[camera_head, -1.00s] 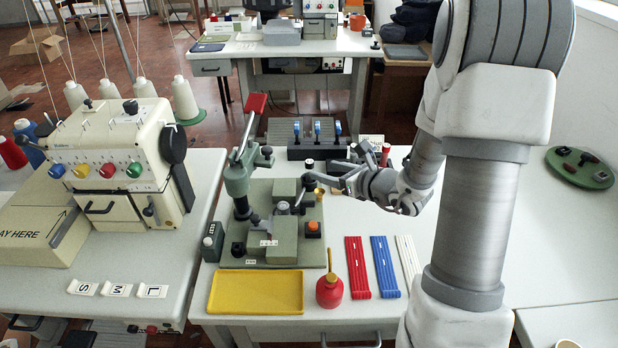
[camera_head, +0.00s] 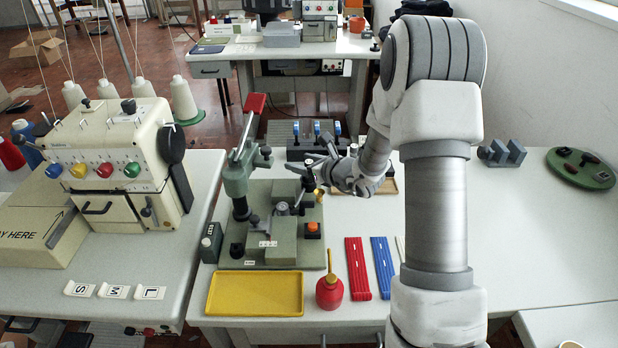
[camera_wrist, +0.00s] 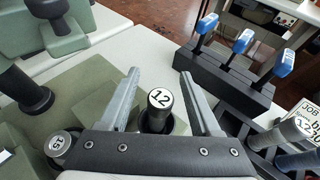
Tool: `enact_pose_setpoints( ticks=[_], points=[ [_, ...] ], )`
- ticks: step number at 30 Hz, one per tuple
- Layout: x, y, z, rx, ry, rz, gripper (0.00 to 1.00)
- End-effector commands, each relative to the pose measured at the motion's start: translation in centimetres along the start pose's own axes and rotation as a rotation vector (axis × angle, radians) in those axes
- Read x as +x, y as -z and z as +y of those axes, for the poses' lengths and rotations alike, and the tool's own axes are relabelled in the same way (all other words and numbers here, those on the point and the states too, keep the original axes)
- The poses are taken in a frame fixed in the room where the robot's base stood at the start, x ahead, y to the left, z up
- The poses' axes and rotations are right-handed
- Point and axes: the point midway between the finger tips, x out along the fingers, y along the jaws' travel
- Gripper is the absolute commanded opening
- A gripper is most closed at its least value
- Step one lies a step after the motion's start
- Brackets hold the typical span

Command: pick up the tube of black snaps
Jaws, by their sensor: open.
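My gripper (camera_head: 316,177) reaches over the back right corner of the green press base (camera_head: 312,258). It is open and empty. In the wrist view, a dark upright cylinder with a white top marked 12 (camera_wrist: 159,108) stands between its fingers (camera_wrist: 158,77); I cannot tell if they touch it. To its right, a dark rack (camera_wrist: 252,133) holds several capped tubes, one with a pale top (camera_wrist: 294,131). I cannot read which tube holds black snaps. In the head view, my gripper and arm hide most of that rack.
The press (camera_head: 237,185) with its red handle stands left of my gripper. Behind is a black block with blue levers (camera_head: 317,131). In front are a yellow tray (camera_head: 255,293), a red oil can (camera_head: 329,291) and red and blue strips (camera_head: 357,268).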

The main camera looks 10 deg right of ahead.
Motion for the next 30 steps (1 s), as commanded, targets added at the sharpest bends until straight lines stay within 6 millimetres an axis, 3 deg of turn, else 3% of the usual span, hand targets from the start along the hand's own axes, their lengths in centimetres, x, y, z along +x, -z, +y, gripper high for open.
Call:
enact_pose_setpoints(
  ticks=[3, 14, 30],
  points=[
    [-0.03, -0.01, 0.0, 0.0, 0.0, 0.0, 0.62],
    [-0.06, -0.01, -0.01, 0.0, 0.0, 0.0, 0.0],
    [-0.43, -0.99, -0.03, -0.001, 0.0, -0.003, 0.0]
  ],
)
